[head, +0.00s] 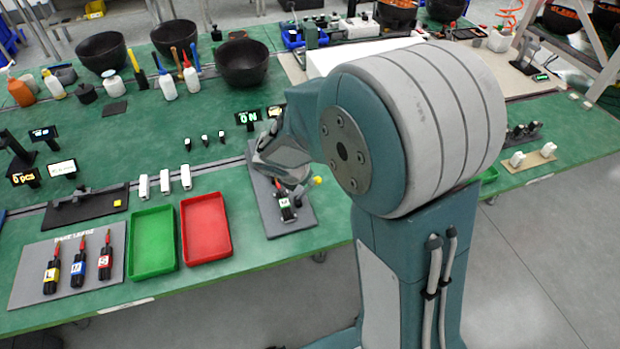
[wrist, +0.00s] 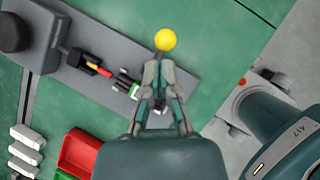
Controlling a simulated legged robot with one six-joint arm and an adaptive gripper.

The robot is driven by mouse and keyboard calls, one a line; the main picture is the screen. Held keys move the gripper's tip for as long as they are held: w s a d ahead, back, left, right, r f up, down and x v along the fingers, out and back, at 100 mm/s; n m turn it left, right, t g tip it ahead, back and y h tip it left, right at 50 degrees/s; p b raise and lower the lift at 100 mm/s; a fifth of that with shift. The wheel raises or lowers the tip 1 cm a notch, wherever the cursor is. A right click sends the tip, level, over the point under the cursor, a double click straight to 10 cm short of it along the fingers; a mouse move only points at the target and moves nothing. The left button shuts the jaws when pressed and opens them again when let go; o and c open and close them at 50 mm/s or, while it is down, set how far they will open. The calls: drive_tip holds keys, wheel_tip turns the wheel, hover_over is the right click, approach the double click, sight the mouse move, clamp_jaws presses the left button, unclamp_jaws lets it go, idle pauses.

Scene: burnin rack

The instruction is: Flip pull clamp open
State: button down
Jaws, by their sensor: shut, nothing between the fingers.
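The pull clamp's yellow ball knob (wrist: 165,40) shows in the wrist view just beyond my fingertips. It also shows in the head view (head: 317,180), at the right edge of a grey plate (head: 290,222). The rest of the clamp is hidden behind my gripper. My gripper (wrist: 165,64) is shut and empty, with its tips close to the ball; I cannot tell whether they touch it. A black device with a red tip (wrist: 97,68) and green-and-white end (wrist: 126,84) lies on the plate.
A red tray (head: 206,228) and a green tray (head: 152,242) lie left of the plate. Several white blocks (head: 165,182) stand behind them. A black round-topped part (wrist: 14,32) stands at the plate's far end. The green table's front edge is near the plate.

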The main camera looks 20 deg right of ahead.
drive_tip(key=d+v, duration=0.1)
drive_tip(key=v, duration=1.2)
drive_tip(key=shift+s+d+r, duration=0.25)
drive_tip(key=s+d+r+m+t+y, duration=0.1)
drive_tip(key=s+r+m+y, duration=0.1)
drive_tip(key=s+m, duration=0.6)
drive_tip(key=s+d+r+m+y, duration=0.1)
drive_tip(key=s+r+m+y, duration=0.1)
drive_tip(key=s+m, duration=0.7)
drive_tip(key=r+m, duration=0.1)
drive_tip(key=m, duration=0.6)
drive_tip(key=shift+d+t+y, duration=0.2)
drive_tip(key=shift+t+y, duration=0.2)
